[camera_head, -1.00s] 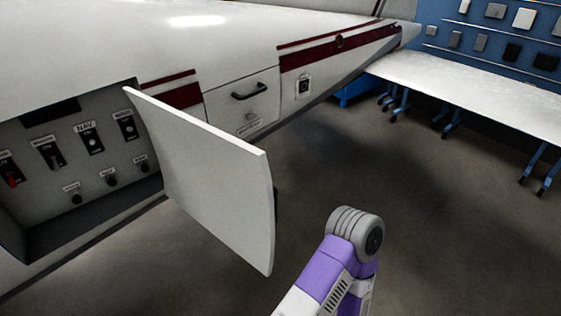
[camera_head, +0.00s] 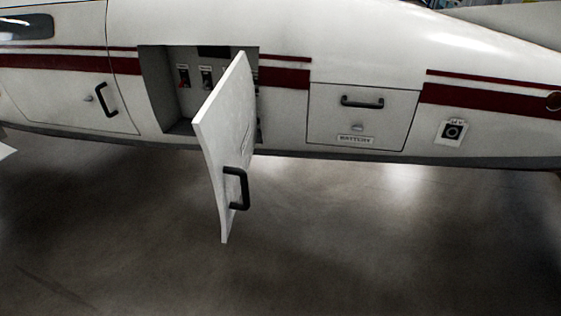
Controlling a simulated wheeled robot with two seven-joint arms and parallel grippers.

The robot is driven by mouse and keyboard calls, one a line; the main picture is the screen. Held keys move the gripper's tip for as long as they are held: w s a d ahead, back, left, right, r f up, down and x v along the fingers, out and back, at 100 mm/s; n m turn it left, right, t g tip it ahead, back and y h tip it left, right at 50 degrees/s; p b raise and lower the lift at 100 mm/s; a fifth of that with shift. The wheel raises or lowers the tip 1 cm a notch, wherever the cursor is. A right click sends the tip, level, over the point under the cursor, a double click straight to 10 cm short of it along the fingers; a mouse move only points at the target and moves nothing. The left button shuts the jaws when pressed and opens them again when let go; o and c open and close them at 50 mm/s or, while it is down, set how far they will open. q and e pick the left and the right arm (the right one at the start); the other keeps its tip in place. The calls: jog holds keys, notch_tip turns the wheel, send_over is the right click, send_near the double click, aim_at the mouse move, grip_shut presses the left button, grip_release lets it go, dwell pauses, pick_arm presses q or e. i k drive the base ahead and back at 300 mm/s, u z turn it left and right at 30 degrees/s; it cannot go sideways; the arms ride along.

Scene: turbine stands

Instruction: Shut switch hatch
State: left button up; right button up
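The switch hatch door (camera_head: 222,135) is a white curved panel. It stands swung out from the aircraft's side, seen nearly edge-on, with its hinge side at the right of the opening. A black handle (camera_head: 236,188) is on its outer face, low and toward the right. Behind it is the open switch recess (camera_head: 160,85), with switches (camera_head: 184,77) showing at its left; the door hides the right part. Neither of my grippers is in view.
The white fuselage with red stripes (camera_head: 480,96) fills the upper view. A shut battery hatch (camera_head: 362,115) is to the right, and another shut hatch (camera_head: 60,85) with a black handle is to the left. The floor (camera_head: 350,240) below is clear.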

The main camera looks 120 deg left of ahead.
aim_at(226, 127)
jog(key=u, duration=4.25)
jog(key=i, duration=0.95)
jog(key=z, duration=0.35)
jog(key=k, duration=1.1)
jog(key=u, duration=0.35)
